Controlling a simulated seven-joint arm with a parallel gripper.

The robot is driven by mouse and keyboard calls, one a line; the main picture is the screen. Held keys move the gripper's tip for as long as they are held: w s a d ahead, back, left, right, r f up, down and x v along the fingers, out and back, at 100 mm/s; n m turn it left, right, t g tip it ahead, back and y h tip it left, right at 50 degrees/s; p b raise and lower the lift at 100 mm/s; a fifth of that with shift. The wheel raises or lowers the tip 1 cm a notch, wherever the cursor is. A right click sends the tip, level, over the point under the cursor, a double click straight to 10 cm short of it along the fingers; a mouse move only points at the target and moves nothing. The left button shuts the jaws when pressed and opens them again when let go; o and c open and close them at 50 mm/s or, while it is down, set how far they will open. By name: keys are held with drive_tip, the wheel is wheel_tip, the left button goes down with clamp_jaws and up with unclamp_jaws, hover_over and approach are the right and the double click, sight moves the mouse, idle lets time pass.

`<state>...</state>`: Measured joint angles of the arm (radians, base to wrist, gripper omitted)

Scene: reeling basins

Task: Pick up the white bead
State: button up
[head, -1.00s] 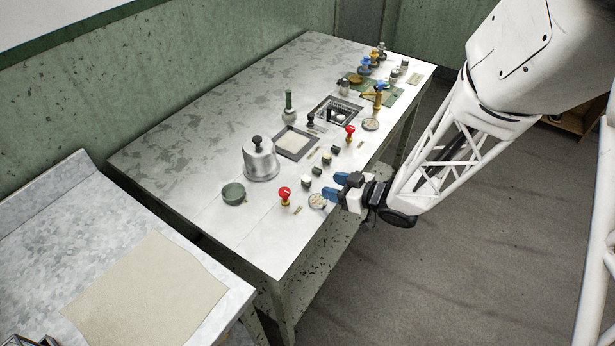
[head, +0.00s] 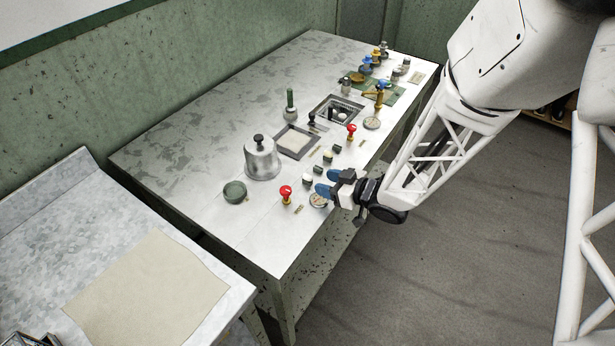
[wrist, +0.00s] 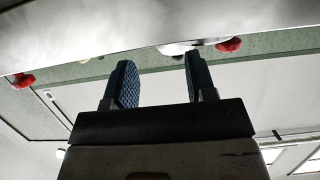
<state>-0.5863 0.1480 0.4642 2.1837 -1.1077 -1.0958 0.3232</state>
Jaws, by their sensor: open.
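My gripper (head: 326,182) is open, with two blue finger pads pointing left over the near right edge of the metal-topped table. Nothing shows between the pads in the head view. In the wrist view, the gripper (wrist: 158,72) also shows its pads apart. A pale, rounded shape (wrist: 180,47) lies beyond the pads at the table surface; I cannot tell whether it is the white bead. I cannot pick out the white bead for sure in the head view.
A round dial (head: 318,200) lies just below the fingers. A red knob (head: 286,194), small dark-and-white cylinders (head: 307,179), a green bowl (head: 235,191) and a metal bell-shaped cover (head: 261,158) stand nearby. A basin (head: 337,110) is farther back. The table's far left is clear.

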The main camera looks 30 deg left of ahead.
sight(307, 177)
drive_tip(key=shift+a, duration=0.1)
drive_tip(key=shift+x, duration=2.5)
clamp_jaws()
